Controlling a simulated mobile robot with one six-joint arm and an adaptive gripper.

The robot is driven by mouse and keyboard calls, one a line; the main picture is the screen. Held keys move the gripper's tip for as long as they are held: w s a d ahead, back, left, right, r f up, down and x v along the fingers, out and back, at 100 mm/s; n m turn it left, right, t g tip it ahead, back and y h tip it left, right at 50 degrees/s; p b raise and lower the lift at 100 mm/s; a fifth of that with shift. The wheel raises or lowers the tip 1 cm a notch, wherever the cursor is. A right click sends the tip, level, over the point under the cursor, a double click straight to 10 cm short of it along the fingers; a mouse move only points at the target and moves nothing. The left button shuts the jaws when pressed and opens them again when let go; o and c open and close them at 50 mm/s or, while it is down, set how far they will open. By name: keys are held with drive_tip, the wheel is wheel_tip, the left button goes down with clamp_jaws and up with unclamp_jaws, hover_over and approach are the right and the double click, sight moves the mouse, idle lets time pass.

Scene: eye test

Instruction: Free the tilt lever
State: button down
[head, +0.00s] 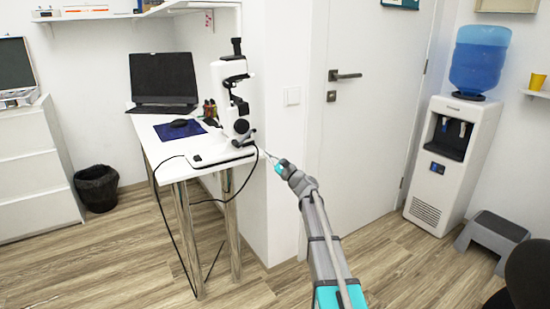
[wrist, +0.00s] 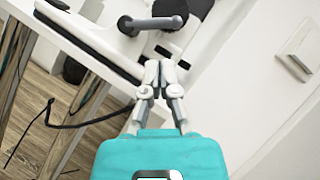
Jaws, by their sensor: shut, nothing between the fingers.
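A white eye-examination instrument (head: 232,95) with black knobs stands on the white table. In the wrist view a short grey lever (wrist: 152,23) sticks out sideways below a black knob (wrist: 168,7); it looks like the tilt lever. I cannot tell whether it is locked. My gripper (wrist: 160,70) is shut and empty, its fingertips just below the lever in the picture, with a gap visible between them. In the head view my gripper (head: 266,154) is at the table's right end, beside the instrument's base.
The white table (head: 155,133) also holds a laptop (head: 163,80), a dark blue mat (head: 180,129) and a pen holder. Black cables hang below its edge. A wall with a light switch (head: 292,96) stands close behind my gripper.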

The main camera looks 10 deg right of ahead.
drive_tip(key=p+x, duration=0.3)
drive_tip(key=x, duration=0.5)
drive_tip(key=shift+w, duration=0.2)
